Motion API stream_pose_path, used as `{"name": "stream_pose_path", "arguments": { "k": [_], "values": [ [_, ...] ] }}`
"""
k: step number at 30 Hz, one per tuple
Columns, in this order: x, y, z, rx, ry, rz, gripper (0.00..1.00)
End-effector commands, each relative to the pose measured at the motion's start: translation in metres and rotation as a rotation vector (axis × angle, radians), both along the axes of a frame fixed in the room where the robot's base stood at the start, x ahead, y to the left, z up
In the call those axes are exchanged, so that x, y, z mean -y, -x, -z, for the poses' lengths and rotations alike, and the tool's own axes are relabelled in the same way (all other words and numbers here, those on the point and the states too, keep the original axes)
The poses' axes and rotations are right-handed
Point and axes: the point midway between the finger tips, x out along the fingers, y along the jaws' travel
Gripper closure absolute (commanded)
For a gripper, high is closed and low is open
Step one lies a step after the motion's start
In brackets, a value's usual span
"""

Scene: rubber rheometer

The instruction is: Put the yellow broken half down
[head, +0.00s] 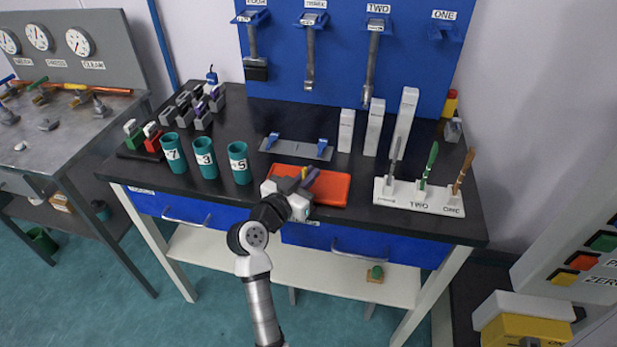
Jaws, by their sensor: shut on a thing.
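My gripper (297,184) is over the left part of the orange tray (334,190) at the front of the black bench. It is shut on the yellow broken half (304,173), of which only a small yellow bit shows at the fingers. A purple piece (311,178) shows just right of the fingers; I cannot tell whether it lies in the tray or touches the gripper. The gripper hides the tray's left side, and the gap between the yellow half and the tray floor cannot be judged.
Teal numbered cups (239,163) stand left of the tray. A metal plate with blue clamps (297,149) lies behind it. Pale upright blocks (374,128) and a white labelled rack (419,197) with upright tools stand to the right. Tools hang on the blue board (343,60).

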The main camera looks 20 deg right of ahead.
Motion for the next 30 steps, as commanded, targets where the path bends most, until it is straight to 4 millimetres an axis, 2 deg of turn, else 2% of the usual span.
{"name": "stream_pose_path", "arguments": {
  "k": [11,12,16,27,30],
  "values": [
    [0.0,0.0,0.002,0.0,0.001,0.001,1.0],
    [0.0,0.0,0.003,0.001,0.002,0.001,0.89],
    [0.0,0.0,0.003,0.002,0.001,0.001,0.72],
    [0.0,0.0,0.002,0.004,0.001,0.0,0.72],
    [-0.012,0.008,0.002,0.001,0.0,-0.002,0.72]
  ]
}}
